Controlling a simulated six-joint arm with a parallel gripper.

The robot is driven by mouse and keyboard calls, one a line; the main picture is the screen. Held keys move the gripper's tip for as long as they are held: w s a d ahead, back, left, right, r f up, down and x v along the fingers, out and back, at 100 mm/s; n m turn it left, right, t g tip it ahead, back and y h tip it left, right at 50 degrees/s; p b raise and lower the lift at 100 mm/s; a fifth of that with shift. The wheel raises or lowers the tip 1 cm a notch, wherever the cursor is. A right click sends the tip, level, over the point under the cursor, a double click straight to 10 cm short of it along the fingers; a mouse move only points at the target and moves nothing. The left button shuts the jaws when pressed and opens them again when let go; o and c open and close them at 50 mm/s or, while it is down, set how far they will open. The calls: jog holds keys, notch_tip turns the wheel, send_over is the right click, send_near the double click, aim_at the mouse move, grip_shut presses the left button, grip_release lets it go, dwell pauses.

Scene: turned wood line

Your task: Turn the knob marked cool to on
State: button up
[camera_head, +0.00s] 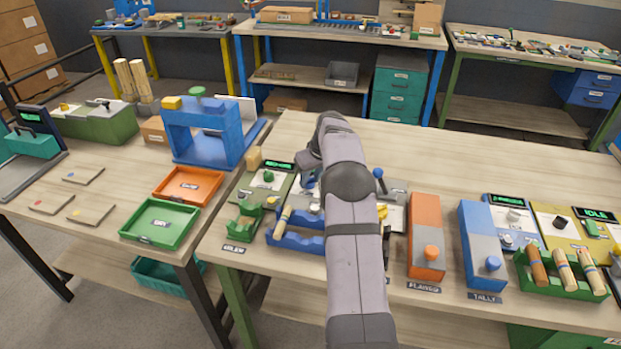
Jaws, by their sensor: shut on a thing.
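My arm reaches forward over the bench and covers much of the control panel (397,218) in front of it. My gripper (311,178) is down at the panel's left part, largely hidden by my own wrist, and shut on what seems to be a knob there. The knob's marking and its pointer position cannot be read. A blue-topped lever (378,173) and a yellow knob (382,211) show just right of my arm. A green knob (268,176) sits on the green panel to the left, below a small lit display.
A blue rack (290,240) holding a wooden piece stands left of my forearm. An orange box (427,240) and a blue box (483,250) with knobs stand to the right. A green rack (570,285) holds several turned pieces. The bench's back right is clear.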

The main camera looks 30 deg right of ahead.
aim_at(315, 193)
jog(key=o, duration=1.1)
jog(key=shift+c, duration=0.2)
jog(key=b+v, duration=0.1)
jog(key=v, duration=0.6)
jog(key=shift+r+b, duration=0.2)
jog(key=shift+b, duration=0.2)
